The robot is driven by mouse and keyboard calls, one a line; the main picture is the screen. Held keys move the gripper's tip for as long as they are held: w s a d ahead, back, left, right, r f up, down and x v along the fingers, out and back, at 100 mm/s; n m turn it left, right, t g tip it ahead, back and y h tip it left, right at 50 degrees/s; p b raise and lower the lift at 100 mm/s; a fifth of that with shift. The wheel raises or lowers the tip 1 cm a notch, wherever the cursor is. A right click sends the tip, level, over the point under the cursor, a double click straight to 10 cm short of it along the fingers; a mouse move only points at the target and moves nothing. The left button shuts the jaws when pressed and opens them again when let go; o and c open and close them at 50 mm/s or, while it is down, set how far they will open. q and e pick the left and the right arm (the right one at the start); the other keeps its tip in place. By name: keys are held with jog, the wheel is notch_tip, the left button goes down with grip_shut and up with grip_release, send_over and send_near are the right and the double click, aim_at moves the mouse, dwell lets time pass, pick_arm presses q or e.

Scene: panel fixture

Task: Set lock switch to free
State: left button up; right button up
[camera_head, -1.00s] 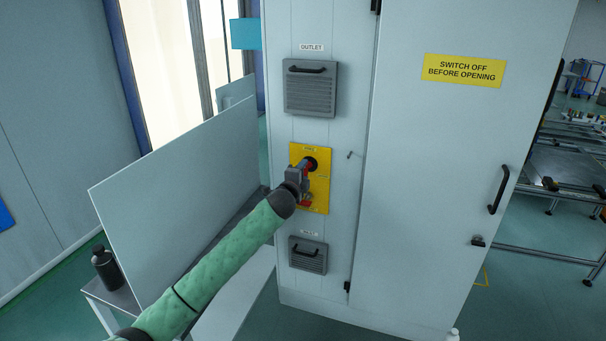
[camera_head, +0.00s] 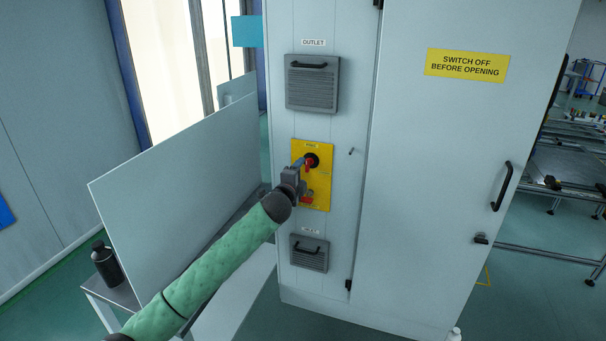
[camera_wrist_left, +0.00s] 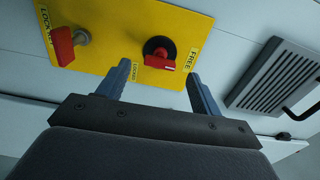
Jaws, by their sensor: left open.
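The yellow switch panel (camera_head: 323,180) is on the grey cabinet's narrow front. Its upper switch has a red handle (camera_head: 309,164) on a round black base, close to the FREE label. In the left wrist view this handle (camera_wrist_left: 160,63) lies between the FREE label (camera_wrist_left: 193,59) and a LOCKED label (camera_wrist_left: 121,69).
Vented grilles (camera_head: 312,84) (camera_head: 309,253) with handles sit above and below the panel. A small peg (camera_head: 351,151) sticks out to its right. A pale upright board (camera_head: 180,190) and a side table with a dark bottle (camera_head: 107,265) stand left of my arm.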

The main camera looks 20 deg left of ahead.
pick_arm(q)
jog(key=shift+s+a+b, duration=0.1)
jog(key=shift+s+b, duration=0.45)
jog(key=shift+s, duration=1.55)
pick_arm(e)
jog(key=shift+w+a+r, duration=0.1)
jog(key=shift+a+r, duration=0.05)
jog(key=shift+r, duration=0.8)
jog(key=shift+w+a+r, duration=0.1)
jog(key=shift+a+r, duration=0.05)
jog(key=shift+r, duration=0.75)
